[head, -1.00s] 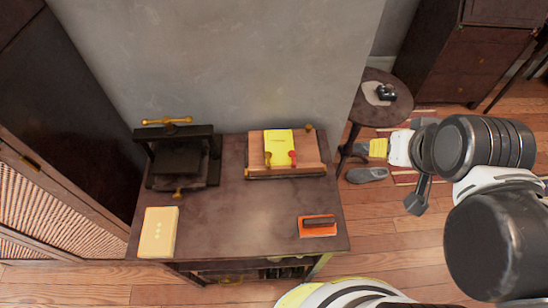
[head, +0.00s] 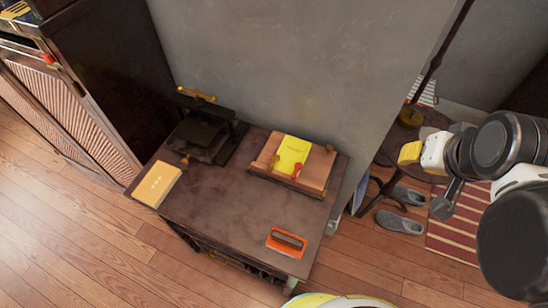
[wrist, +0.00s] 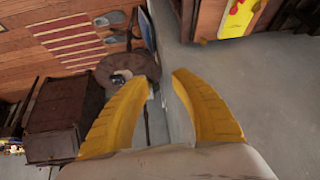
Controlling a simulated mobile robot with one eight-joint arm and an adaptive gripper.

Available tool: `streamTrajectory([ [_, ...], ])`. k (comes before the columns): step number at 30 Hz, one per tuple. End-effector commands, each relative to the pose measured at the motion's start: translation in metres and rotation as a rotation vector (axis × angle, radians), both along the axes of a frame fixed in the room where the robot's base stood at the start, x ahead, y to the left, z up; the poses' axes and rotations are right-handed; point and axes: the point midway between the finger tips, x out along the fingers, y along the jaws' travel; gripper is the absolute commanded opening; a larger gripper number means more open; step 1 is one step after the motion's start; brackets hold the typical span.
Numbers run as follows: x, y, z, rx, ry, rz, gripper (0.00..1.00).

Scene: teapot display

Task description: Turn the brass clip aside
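A yellow booklet (head: 293,152) lies on a tilted wooden stand (head: 318,168) at the back right of the dark table. A small brass clip (head: 279,162) is at the booklet's lower left edge, and a red clip (head: 297,170) is at its lower right. My gripper (head: 410,152), with yellow fingers, is in the air to the right of the table, well apart from the stand. In the wrist view my gripper (wrist: 163,80) is open and empty. The booklet (wrist: 238,18) shows at that view's top right, partly cut off.
The dark table (head: 215,215) also bears a black press (head: 200,135) with a brass handle, a pale yellow block (head: 157,184) and an orange-based tool (head: 286,242). A grey wall (head: 300,60) rises behind. Slippers (head: 400,222) and a striped rug (head: 455,235) lie on the floor at right.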

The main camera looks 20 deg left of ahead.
Motion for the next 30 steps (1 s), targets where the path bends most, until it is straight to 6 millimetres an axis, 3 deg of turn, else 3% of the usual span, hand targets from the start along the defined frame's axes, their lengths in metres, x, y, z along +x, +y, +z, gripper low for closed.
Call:
streamTrajectory([
  [8,0.027,0.045,0.008,0.042,0.099,0.007,0.29],
  [14,0.054,0.111,0.002,0.067,0.222,0.004,0.29],
  [19,0.067,0.187,-0.022,0.061,0.351,-0.012,0.29],
  [24,0.062,0.258,-0.060,0.024,0.460,-0.038,0.29],
  [30,0.047,0.306,-0.097,-0.019,0.528,-0.065,0.29],
])
